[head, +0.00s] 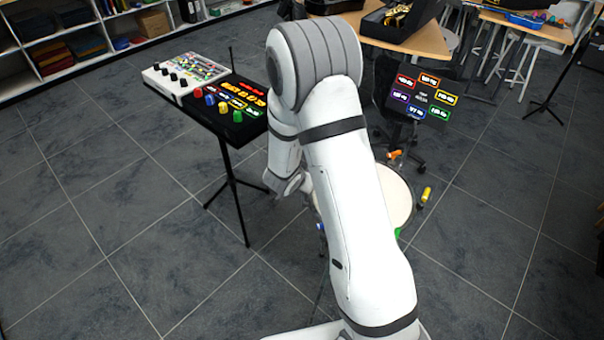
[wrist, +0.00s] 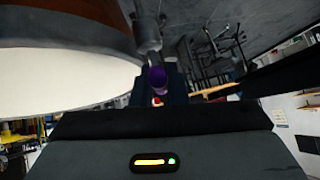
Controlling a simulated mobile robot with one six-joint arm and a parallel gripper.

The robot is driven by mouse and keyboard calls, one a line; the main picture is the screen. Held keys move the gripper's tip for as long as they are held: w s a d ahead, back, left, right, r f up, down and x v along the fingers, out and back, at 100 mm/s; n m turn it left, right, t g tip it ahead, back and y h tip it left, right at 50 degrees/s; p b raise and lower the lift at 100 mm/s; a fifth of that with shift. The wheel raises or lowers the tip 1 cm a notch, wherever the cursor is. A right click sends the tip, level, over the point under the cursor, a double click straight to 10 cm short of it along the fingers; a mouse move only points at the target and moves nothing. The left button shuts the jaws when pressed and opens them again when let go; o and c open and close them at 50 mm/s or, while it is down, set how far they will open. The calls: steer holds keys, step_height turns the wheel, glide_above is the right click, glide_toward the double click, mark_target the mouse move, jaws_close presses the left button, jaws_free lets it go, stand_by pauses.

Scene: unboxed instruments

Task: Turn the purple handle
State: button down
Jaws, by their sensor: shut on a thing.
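The purple handle (wrist: 157,77) shows in the wrist view, end-on at the rim of a drum. My gripper (wrist: 160,88) has its dark fingers on either side of this handle and is shut on it. The drum (wrist: 60,80) fills the left of the wrist view, with a pale head and a brown shell. In the head view the drum (head: 397,195) is partly hidden behind my arm. There, the purple handle and my fingertips are hidden by the arm.
An orange handle (head: 395,154), a yellow handle (head: 426,195) and a green handle (head: 397,232) sit around the drum. A black sign board (head: 423,95) stands behind it. A black control panel (head: 225,110) on a stand is to the left. Open tiled floor lies at the front left.

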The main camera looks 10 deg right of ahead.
steer(key=c, duration=1.4)
jaws_free()
steer(key=shift+c, duration=0.2)
steer(key=v, duration=0.7)
steer(key=shift+s+r+p, duration=0.25)
steer(key=shift+r+p, duration=0.05)
steer(key=shift+p, duration=0.15)
steer(key=shift+a, duration=0.15)
